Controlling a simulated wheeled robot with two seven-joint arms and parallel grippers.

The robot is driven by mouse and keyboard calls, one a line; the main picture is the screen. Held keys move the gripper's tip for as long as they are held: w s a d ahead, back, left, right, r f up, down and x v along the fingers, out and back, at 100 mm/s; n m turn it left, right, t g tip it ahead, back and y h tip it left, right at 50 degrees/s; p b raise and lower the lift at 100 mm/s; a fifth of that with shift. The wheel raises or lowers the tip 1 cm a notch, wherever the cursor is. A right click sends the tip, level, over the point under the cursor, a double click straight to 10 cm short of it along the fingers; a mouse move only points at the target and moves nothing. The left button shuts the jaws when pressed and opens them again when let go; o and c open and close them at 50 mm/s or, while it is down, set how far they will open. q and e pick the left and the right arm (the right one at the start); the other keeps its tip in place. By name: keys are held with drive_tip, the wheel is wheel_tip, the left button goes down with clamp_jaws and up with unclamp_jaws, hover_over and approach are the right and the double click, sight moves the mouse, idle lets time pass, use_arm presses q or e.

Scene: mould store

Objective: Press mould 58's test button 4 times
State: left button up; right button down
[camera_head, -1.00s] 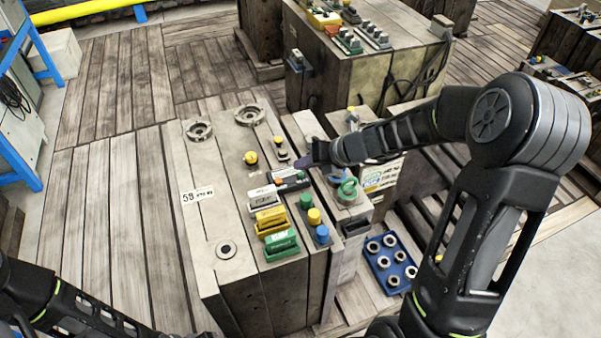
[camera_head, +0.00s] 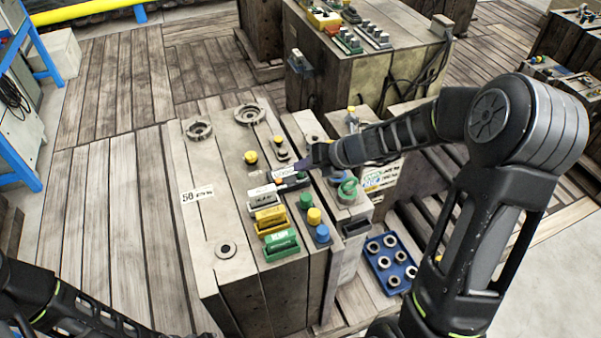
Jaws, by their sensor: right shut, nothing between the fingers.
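Mould 58 (camera_head: 208,240) is a worn grey-beige block in the middle of the head view, with its number label (camera_head: 198,194) on top. On its top are a yellow button (camera_head: 251,157), a small dark-topped button (camera_head: 281,154), and a row of white, yellow and green labelled parts. Green (camera_head: 306,200), yellow (camera_head: 314,215) and blue (camera_head: 322,233) buttons sit along its right side. I cannot tell which one is the test button. My right gripper (camera_head: 300,167) is shut and empty, its tip close to the small dark-topped button; contact cannot be told. My left gripper is out of view.
A second mould (camera_head: 372,75) with switches and cables stands behind. A blue tray (camera_head: 392,262) with several metal rings lies at the right. A blue-framed stand (camera_head: 45,75) is at the far left. The plank floor (camera_head: 110,240) left of the mould is clear.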

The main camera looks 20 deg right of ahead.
drive_tip(key=shift+f+b, duration=0.35)
drive_tip(key=shift+f, duration=0.1)
idle(0.6)
drive_tip(key=shift+r, duration=0.1)
drive_tip(key=shift+r+p, duration=0.8)
drive_tip(key=shift+p, duration=0.2)
wheel_tip(320, 180, up, 5)
drive_tip(key=p, duration=0.5)
idle(0.9)
idle(1.6)
